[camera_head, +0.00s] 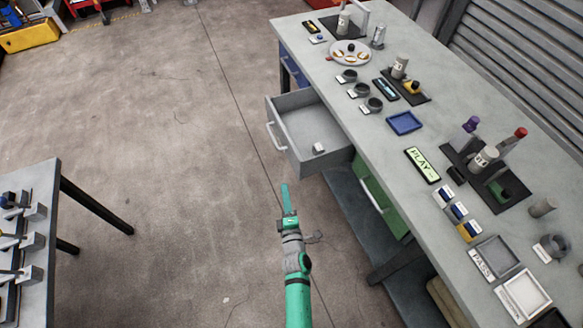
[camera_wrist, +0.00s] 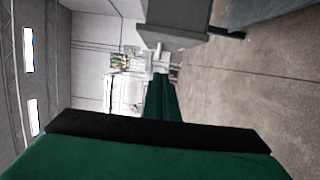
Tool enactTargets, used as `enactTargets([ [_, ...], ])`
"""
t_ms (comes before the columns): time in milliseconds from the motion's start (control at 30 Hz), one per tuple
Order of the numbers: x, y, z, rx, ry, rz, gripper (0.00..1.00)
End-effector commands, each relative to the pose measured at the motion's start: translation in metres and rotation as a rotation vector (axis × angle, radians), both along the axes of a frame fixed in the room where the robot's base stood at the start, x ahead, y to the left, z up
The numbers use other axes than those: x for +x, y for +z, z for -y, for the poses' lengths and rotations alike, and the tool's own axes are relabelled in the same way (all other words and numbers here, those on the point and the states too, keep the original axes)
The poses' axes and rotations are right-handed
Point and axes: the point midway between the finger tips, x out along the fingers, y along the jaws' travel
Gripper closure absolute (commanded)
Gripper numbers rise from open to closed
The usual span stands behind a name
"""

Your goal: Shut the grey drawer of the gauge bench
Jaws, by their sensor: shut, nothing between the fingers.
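The grey drawer (camera_head: 305,112) of the gauge bench (camera_head: 398,140) stands pulled open in the head view, out to the left of the bench. Its front panel carries a pale bar handle (camera_head: 272,138). A small light block (camera_head: 319,148) lies inside it. My gripper (camera_head: 285,188) is shut and empty. In the head view it appears below the drawer's near corner, apart from it, with its tip pointing up the picture. In the wrist view the shut green fingers (camera_wrist: 160,95) point away from the camera. A grey box-like shape (camera_wrist: 180,32), perhaps the drawer, shows beyond them.
A blue drawer (camera_head: 290,68) and a green drawer (camera_head: 380,198) sit in the bench on either side, both looking shut. The benchtop holds gauges, trays and a plate. Another table (camera_head: 42,225) stands at left. Open floor (camera_head: 170,130) lies between.

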Motion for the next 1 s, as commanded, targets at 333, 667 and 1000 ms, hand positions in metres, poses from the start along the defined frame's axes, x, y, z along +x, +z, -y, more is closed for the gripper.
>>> enactTargets([
  [333, 0.057, 0.001, -0.005, 0.003, 0.001, 0.002, 1.00],
  [667, 0.094, 0.001, 0.005, 0.002, -0.001, 0.001, 1.00],
  [1000, 0.102, 0.001, 0.028, 0.004, 0.000, 0.001, 1.00],
])
